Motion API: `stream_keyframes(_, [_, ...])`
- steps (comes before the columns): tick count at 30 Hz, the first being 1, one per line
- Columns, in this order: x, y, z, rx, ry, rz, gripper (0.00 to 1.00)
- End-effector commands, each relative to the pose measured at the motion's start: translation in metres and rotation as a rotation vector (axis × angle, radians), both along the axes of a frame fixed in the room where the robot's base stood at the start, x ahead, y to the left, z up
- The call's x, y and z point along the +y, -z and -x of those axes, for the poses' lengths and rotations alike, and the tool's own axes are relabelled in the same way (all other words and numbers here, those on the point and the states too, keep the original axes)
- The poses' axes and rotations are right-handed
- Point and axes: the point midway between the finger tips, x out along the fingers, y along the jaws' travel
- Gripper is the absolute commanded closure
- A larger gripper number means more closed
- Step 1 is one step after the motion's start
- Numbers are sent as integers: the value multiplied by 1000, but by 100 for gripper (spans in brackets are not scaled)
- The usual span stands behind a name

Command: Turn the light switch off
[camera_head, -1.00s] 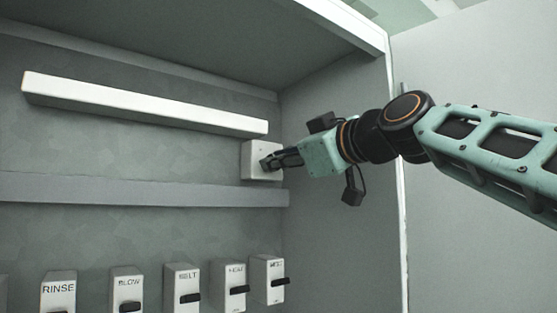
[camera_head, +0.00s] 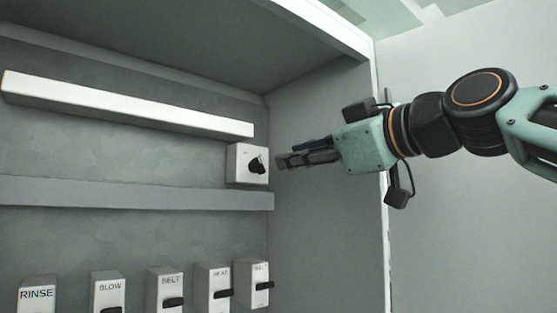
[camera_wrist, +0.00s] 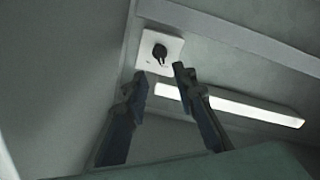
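The light switch is a white square box (camera_head: 236,165) with a black knob (camera_head: 257,165), fixed to the back wall near the right corner, just below the right end of the white bar. In the wrist view the switch (camera_wrist: 173,43) lies beyond my fingers, with its dark knob (camera_wrist: 159,53) in sight between and past the fingertips. My gripper (camera_head: 279,161) is to the right of the switch and apart from it. In the wrist view my gripper (camera_wrist: 159,75) has its two fingers apart with nothing between them.
A long white bar light (camera_head: 125,102) runs along the wall above a grey ledge (camera_head: 130,193). Below stand several labelled lever boxes, among them RINSE (camera_head: 37,294) and BLOW (camera_head: 108,290). The side wall (camera_head: 325,200) is close to my gripper. Free space lies in front of the switch.

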Motion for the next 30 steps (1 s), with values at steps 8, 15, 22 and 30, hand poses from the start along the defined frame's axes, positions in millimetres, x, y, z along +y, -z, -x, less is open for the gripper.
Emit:
stream_keyframes(8, [-13, 0, 20, 1, 0, 1, 75])
stream_keyframes(15, [-13, 1, 20, 1, 0, 1, 75])
stream_keyframes(22, [-13, 0, 20, 1, 0, 1, 75])
stream_keyframes(30, [-4, 50, 22, 144, 30, -7, 75])
